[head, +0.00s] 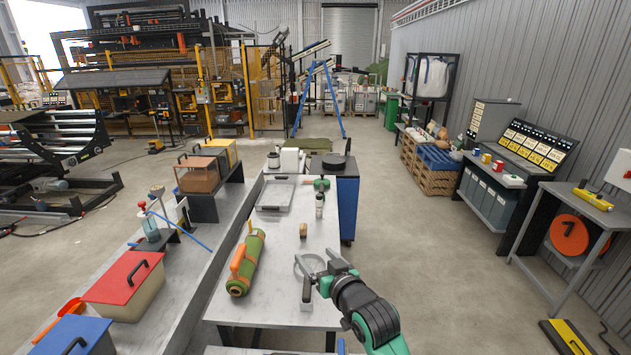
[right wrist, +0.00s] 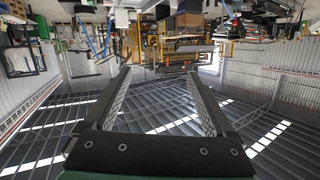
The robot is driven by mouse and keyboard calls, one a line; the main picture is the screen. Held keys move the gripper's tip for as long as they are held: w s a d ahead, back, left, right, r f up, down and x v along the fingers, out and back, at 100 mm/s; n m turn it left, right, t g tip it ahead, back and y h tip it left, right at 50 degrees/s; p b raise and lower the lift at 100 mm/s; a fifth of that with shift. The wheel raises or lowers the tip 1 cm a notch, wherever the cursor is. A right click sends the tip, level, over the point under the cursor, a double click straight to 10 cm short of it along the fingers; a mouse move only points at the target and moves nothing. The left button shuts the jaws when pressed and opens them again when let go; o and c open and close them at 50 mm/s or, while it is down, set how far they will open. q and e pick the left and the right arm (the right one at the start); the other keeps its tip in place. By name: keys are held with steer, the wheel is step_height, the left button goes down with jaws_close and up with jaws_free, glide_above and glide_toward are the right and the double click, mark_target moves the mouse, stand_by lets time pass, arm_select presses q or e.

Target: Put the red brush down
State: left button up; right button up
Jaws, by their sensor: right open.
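I cannot make out a red brush in either view. My right gripper (head: 318,278) is over the near right part of the pale worktable (head: 275,302). Its two fingers stand apart in the right wrist view (right wrist: 160,98), with nothing between them. A small brown and dark item (head: 303,230), too small to identify, lies on the table beyond the gripper. A green roll with orange parts (head: 246,263) lies left of the gripper. My left gripper is not in view.
A grey tray (head: 276,195) and a small bottle (head: 320,205) are farther back on the table. A thin ring (head: 308,266) is by the right gripper. A red-lidded box (head: 122,283) and a blue-lidded box (head: 75,338) stand at left.

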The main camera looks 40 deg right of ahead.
steer(key=s+a+r+n+t+y, duration=0.1)
steer(key=a+r+t, duration=0.25)
steer(key=r, duration=0.65)
steer(key=s+a+r+n+t+y, duration=0.15)
steer(key=a+r, duration=0.35)
steer(key=r, duration=0.5)
steer(key=s+a+r+n+t+y, duration=0.1)
steer(key=s+a+r+t, duration=0.3)
steer(key=s+r, duration=0.4)
steer(key=s+a+r+n+t+y, duration=0.2)
steer(key=s+a+r+t+y, duration=0.1)
steer(key=s+r, duration=0.6)
step_height(320, 180, up, 2)
steer(key=a+t, duration=0.1)
steer(key=a, duration=0.1)
steer(key=shift+a, duration=0.4)
steer(key=shift+s+r, duration=0.1)
